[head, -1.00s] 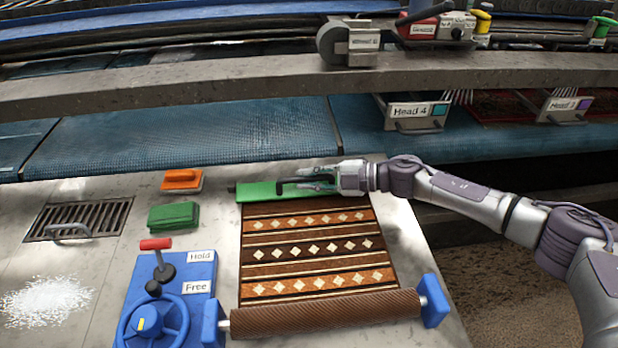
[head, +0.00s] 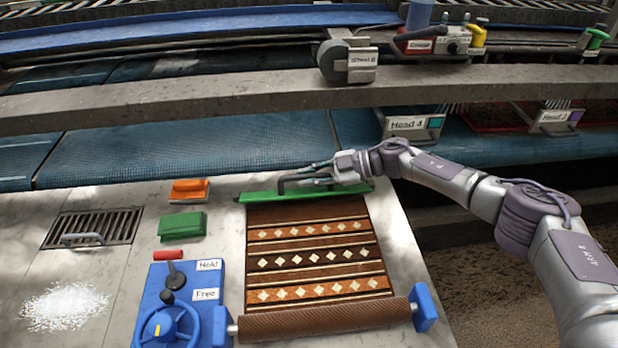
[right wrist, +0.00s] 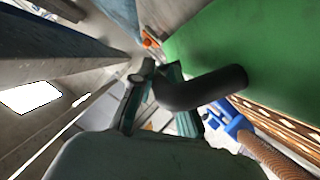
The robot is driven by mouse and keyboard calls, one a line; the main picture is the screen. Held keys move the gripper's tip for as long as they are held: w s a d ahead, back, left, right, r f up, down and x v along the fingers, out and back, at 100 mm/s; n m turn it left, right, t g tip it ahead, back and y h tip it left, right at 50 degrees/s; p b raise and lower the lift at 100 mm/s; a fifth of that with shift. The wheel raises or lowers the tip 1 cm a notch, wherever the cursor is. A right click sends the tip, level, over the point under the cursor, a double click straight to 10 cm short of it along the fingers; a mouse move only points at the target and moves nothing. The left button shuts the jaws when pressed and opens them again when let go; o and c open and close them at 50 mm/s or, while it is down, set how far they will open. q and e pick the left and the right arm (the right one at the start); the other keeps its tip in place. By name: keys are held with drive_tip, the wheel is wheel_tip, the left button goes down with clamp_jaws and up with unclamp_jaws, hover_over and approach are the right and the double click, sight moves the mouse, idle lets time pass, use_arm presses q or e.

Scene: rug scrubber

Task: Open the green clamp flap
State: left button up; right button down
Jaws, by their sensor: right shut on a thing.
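The green clamp flap (head: 262,196) lies across the far end of the patterned rug (head: 314,250). In the head view it shows as a thin green strip, as if tilted up; its exact angle is hard to tell. In the right wrist view its broad green face (right wrist: 255,50) fills the upper right. A bent black handle (right wrist: 205,90) sticks out from it. My right gripper (head: 305,175) is over the flap, its fingers (right wrist: 154,97) shut on this handle, which also shows in the head view (head: 289,181). My left gripper is not in view.
A brown roller (head: 325,318) crosses the rug's near end. A green block (head: 182,226) and an orange-handled brush (head: 189,190) lie left of the flap. A grey beam (head: 200,100) runs behind.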

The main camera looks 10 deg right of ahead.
drive_tip(key=shift+w+r+m, duration=0.15)
drive_tip(key=shift+w+m, duration=0.25)
drive_tip(key=c, duration=1.1)
unclamp_jaws()
drive_tip(key=shift+c, duration=0.2)
drive_tip(key=v, duration=1.2)
drive_tip(key=shift+w+d, duration=0.1)
drive_tip(key=shift+w, duration=0.15)
